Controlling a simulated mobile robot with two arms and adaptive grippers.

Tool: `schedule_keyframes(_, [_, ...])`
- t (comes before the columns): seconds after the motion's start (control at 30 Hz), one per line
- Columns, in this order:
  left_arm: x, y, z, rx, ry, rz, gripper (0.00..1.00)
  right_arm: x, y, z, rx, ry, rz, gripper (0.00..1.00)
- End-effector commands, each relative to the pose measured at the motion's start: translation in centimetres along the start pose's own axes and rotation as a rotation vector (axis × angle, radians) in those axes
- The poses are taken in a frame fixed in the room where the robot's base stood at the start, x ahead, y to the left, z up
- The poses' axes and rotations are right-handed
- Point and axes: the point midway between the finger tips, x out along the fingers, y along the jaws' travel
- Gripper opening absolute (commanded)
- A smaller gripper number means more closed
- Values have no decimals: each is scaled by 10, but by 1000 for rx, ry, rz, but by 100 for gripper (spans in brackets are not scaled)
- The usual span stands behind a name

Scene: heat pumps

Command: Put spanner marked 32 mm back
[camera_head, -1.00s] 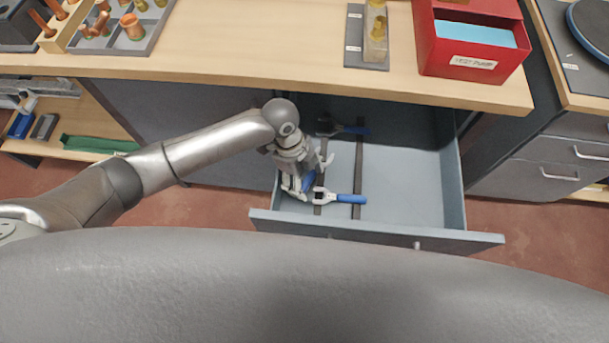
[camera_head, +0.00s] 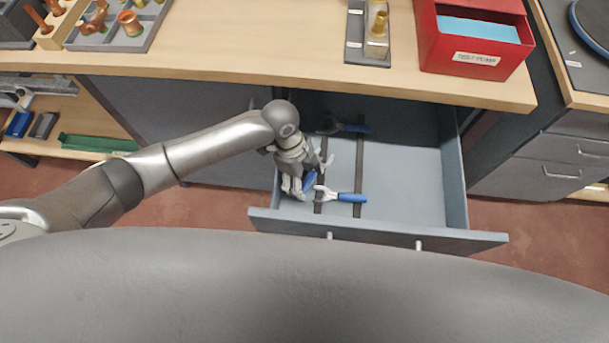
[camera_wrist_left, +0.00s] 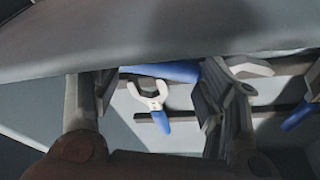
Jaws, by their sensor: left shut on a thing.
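My left gripper (camera_head: 304,186) is inside the open drawer, at its left end. It is shut on a blue-handled spanner (camera_head: 310,182), whose blue handle (camera_wrist_left: 172,70) shows between the fingers in the left wrist view. Its grey open jaw (camera_wrist_left: 245,67) shows beside the right-hand finger. A second blue-handled spanner (camera_head: 347,197) lies across the dark strips near the drawer front, just right of the gripper. Its pale jaw and handle (camera_wrist_left: 152,104) show in the left wrist view. A third spanner (camera_head: 350,128) lies farther back. No size marking is readable. My right gripper is out of view.
The drawer (camera_head: 405,185) has two dark strips (camera_head: 360,170) across its floor, and its right part is bare. The worktop (camera_head: 280,75) overhangs the back of the drawer. A red box (camera_head: 470,60) and a grey holder (camera_head: 355,35) stand on the worktop.

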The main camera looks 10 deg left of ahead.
Motion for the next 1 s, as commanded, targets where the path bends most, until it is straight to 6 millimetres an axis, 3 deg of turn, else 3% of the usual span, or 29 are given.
schedule_keyframes(0.07, [2,0,0,0,1,0,38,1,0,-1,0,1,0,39])
schedule_keyframes(0.1, [2,0,0,0,1,-1,68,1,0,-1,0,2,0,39])
schedule_keyframes(0.3, [2,0,0,0,0,0,92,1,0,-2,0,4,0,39])
schedule_keyframes(0.7, [-2,0,0,0,0,-1,92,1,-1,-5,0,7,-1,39])
schedule_keyframes(1.0, [-51,0,-13,3,0,-4,92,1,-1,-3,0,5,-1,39])
